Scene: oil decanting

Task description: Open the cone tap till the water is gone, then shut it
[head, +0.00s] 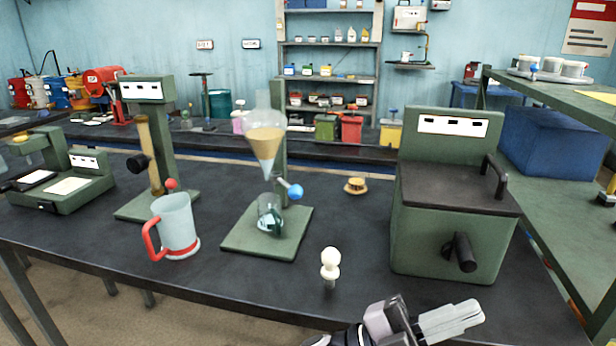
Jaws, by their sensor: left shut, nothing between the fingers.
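The glass cone (264,105) stands on a green stand (238,243) in the middle of the bench. Tan liquid (264,143) fills part of it. My left gripper (466,314) is low at the front edge of the bench, shut and empty, well to the right of and nearer than the tap. My right gripper is not in view.
A pale jug with a red handle (175,226) stands left of the stand. A white knobbed stopper (330,265) stands between the stand and my gripper. A green box machine (450,230) with a crank stands at right. A brass cap (355,186) lies behind.

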